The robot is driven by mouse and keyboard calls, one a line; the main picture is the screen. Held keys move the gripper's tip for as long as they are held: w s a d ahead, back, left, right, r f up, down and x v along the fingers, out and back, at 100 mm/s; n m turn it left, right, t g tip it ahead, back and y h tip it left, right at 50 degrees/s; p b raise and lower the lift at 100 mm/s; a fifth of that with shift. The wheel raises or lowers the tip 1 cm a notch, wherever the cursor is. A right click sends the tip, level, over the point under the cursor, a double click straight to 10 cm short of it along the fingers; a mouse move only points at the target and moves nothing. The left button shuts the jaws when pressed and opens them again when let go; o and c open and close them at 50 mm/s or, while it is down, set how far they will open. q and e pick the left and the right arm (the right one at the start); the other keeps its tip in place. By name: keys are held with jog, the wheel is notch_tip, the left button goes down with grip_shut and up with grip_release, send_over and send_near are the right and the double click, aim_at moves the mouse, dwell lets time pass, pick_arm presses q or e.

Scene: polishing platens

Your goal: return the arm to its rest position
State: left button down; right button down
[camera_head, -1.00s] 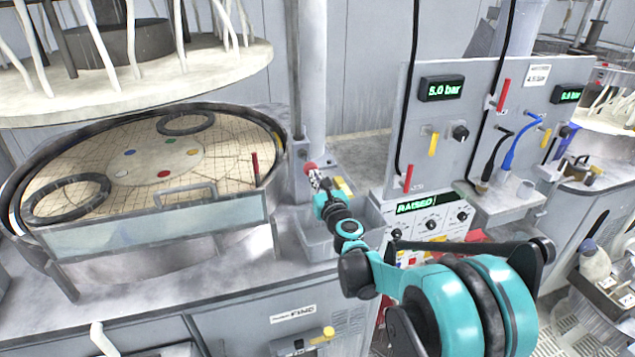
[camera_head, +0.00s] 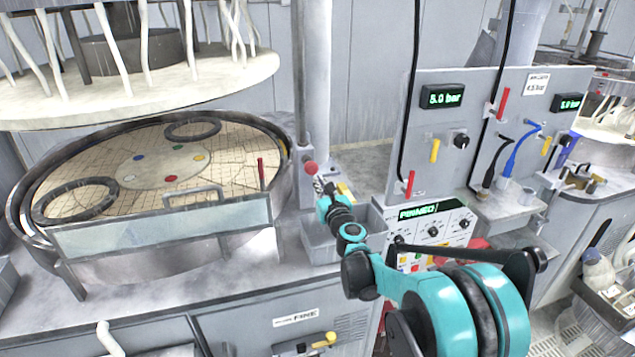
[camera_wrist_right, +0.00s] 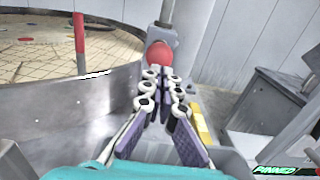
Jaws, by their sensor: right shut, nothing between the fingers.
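My right arm, teal and black, reaches from the lower right of the head view towards the foot of the grey post. Its gripper (camera_head: 318,186) is shut and empty, just below a red ball knob (camera_head: 309,167) on the post. In the right wrist view the gripper's fingers (camera_wrist_right: 161,78) are together, with the red knob (camera_wrist_right: 160,54) just beyond their tips. I cannot tell whether they touch it. My left gripper is not in view.
The round polishing platen (camera_head: 105,185) with black rings lies left of the arm, under a raised upper plate (camera_head: 190,92). A control box (camera_head: 435,222) reading PINNED and an upright panel (camera_head: 465,112) with hoses stand close to the right. A grey bin (camera_head: 318,240) sits below the gripper.

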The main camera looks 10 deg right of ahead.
jog(key=s+p, duration=0.2)
jog(key=s, duration=0.8)
jog(key=s+a+f+n+g+y+b, duration=0.1)
jog(key=s+a+n+g+y, duration=0.15)
jog(key=s+a+n, duration=0.6)
jog(key=s+a+f+n+g+y+b, duration=0.1)
jog(key=s+n+g+y, duration=0.3)
jog(key=n, duration=0.9)
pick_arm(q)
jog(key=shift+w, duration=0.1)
pick_arm(e)
jog(key=s+d+f+n+g+h, duration=0.2)
jog(key=s+d+f+n+h, duration=0.1)
jog(key=s+f+n, duration=0.2)
jog(key=s+d+f+n+g+h, duration=0.2)
jog(key=s+d+f+n+h, duration=0.1)
jog(key=s+n, duration=0.6)
jog(key=s+f+h, duration=0.1)
jog(key=s+f, duration=0.1)
jog(key=s, duration=0.2)
jog(key=shift+d+f, duration=0.2)
jog(key=shift+f, duration=0.1)
